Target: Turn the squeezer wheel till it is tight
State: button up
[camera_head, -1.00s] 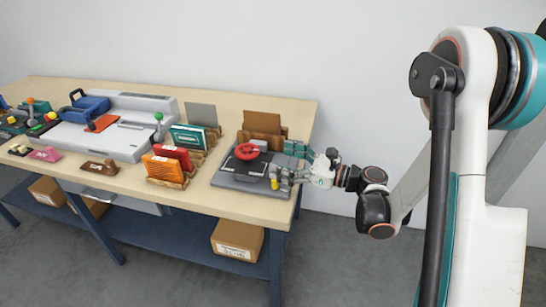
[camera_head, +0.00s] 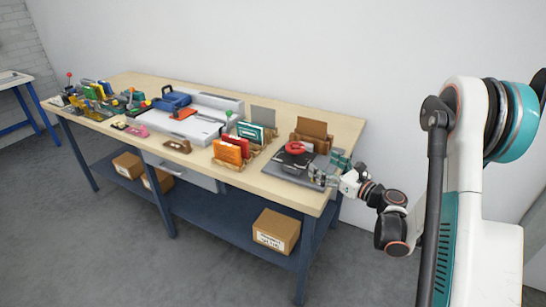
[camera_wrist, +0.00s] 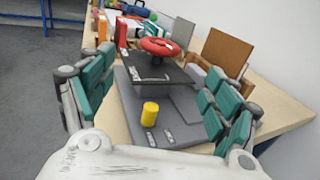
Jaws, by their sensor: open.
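The squeezer's red wheel (camera_head: 297,147) sits on top of a dark plate on a grey base (camera_head: 293,173) near the right end of the bench. In the wrist view the red wheel (camera_wrist: 159,47) lies flat above the black plate (camera_wrist: 156,70). A yellow knob (camera_wrist: 150,113) stands on the grey base in front of it. My gripper (camera_head: 325,168) is at the right front edge of the squeezer. In the wrist view my gripper (camera_wrist: 155,95) has its teal fingers spread wide to either side, with nothing held. The wheel is ahead of the fingers, apart from them.
A brown board (camera_head: 313,129) in a wooden holder stands behind the squeezer. Orange, red and green books (camera_head: 231,150) in wooden racks stand to its left. A white-and-grey machine (camera_head: 180,124) is further left. A cardboard box (camera_head: 276,231) sits on the lower shelf.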

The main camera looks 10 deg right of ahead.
aim_at(289, 143)
jog(key=shift+w+a+f, duration=0.1)
jog(key=shift+w, duration=0.05)
jog(key=b+x, duration=0.3)
jog(key=x, duration=1)
jog(key=shift+w+a+b, duration=0.1)
jog(key=shift+w+b, duration=0.15)
jog(key=shift+b, duration=0.1)
jog(key=c, duration=1.1)
